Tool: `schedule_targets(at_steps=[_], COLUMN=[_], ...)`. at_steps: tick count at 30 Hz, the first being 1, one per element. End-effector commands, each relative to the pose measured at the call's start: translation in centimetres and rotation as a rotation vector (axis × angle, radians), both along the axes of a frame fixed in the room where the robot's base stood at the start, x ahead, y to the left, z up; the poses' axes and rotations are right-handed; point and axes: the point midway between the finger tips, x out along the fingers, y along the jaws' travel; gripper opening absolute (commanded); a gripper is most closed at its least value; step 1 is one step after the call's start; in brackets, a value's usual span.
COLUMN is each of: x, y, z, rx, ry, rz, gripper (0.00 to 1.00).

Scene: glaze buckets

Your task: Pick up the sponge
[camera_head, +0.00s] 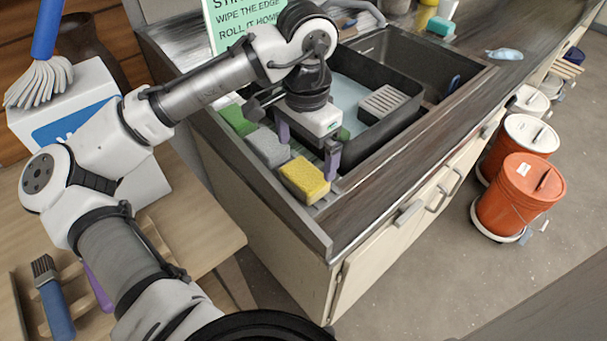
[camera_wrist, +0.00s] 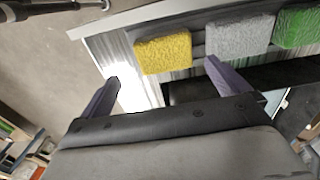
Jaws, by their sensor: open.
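A yellow sponge (camera_head: 303,181) lies at the near corner of the sink counter, at the end of a row. A grey sponge (camera_head: 268,148) and a green sponge (camera_head: 237,120) lie beyond it. My gripper (camera_head: 307,160) is open and empty, pointing down close to the yellow sponge. In the wrist view, the yellow sponge (camera_wrist: 163,52) shows just beyond the fingertips, roughly between them; the grey sponge (camera_wrist: 239,37) and green sponge (camera_wrist: 296,27) are to its right. I cannot tell whether a finger touches any sponge.
A black basin (camera_head: 402,112) with a grey slotted block (camera_head: 383,103) stands beside my gripper. A sign (camera_head: 240,25) stands behind my arm. A teal block (camera_head: 440,26) lies at the far counter. Orange buckets (camera_head: 518,195) stand on the floor to the right.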

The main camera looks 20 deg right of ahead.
Motion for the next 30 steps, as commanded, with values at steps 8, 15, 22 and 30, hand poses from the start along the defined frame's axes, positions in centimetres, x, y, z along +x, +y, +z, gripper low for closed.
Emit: schedule_targets(at_steps=[8,15,22,30], x=[0.0,0.5,0.5,0.5], y=[0.0,0.0,-0.1,-0.1], z=[-2.9,-5.4,-7.9,-8.1], rx=[0.000,0.002,0.000,-0.001], ry=[0.000,0.002,0.000,0.000], rz=[-0.001,0.001,-0.002,-0.002], gripper=[1.00,1.00,1.00,0.93])
